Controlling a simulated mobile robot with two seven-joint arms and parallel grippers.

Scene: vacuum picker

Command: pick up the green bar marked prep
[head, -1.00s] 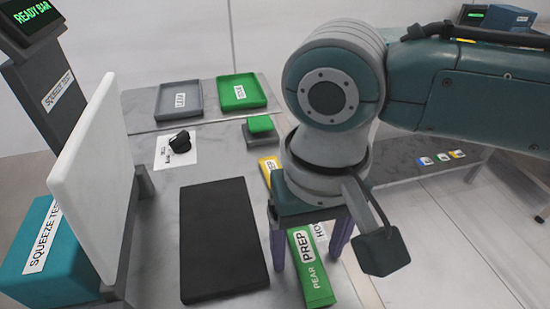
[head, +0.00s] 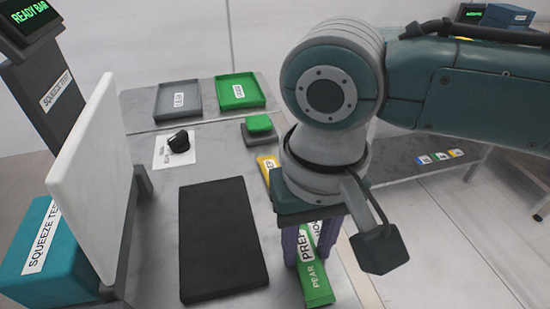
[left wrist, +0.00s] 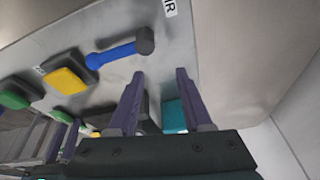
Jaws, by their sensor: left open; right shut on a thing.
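The green bar (head: 316,287) carries the labels PREP and PEAR. It lies at the right part of the table in the head view, its near end free and its far part hidden under my right arm. My right gripper (head: 307,258) points down with its purple fingers closed on the sides of this bar near the PREP label. My left gripper (left wrist: 158,75) is open in the left wrist view, with nothing between its fingertips; it does not show in the head view.
A yellow bar (head: 268,165) lies behind the green one, partly hidden. A black mat (head: 222,240) lies left of it. A grey tray (head: 157,112), a green tray (head: 221,104) and a green button (head: 259,124) stand farther back. A white panel (head: 95,180) rises at the left.

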